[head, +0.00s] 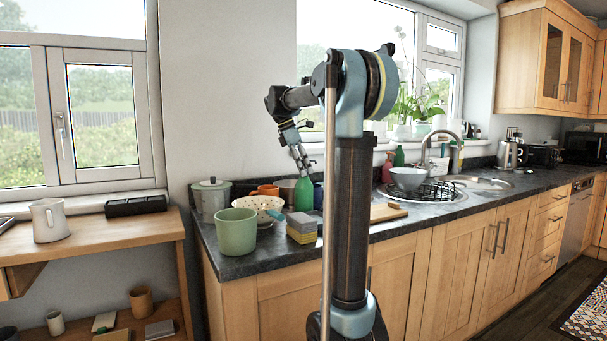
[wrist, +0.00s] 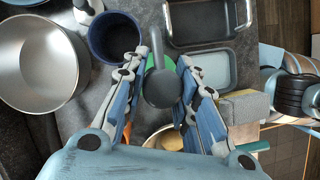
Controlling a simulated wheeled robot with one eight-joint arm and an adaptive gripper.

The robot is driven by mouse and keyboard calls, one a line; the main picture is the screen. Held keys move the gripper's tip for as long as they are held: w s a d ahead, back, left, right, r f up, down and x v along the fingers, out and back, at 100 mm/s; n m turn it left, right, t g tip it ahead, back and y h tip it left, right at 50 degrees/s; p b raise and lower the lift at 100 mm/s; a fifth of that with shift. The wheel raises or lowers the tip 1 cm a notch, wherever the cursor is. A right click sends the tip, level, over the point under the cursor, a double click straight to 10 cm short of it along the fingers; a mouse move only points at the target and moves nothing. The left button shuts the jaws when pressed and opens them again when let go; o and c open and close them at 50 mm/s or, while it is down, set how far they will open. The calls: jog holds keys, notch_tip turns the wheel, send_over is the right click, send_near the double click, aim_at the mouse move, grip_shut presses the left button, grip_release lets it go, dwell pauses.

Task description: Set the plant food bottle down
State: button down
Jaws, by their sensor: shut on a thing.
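The plant food bottle (head: 303,194) is green and upright over the back of the dark counter. In the wrist view its dark grey cap (wrist: 160,88) and a bit of green body show between the fingers. My gripper (head: 301,166) points down and is shut on the bottle's upper part; its fingers (wrist: 158,80) stand on both sides of it. The bottle's base is hidden behind the sponges, so I cannot tell whether it touches the counter.
Close by on the counter (head: 262,262) are stacked sponges (head: 301,230), a green cup (head: 236,233), a colander (head: 268,205), an orange mug (head: 267,190) and a canister (head: 211,199). A blue mug (wrist: 113,38) and metal bowl (wrist: 38,62) crowd the bottle. A cutting board (head: 386,212) lies right.

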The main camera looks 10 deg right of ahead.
jog(key=shift+f, duration=0.7)
jog(key=c, duration=1.3)
grip_release()
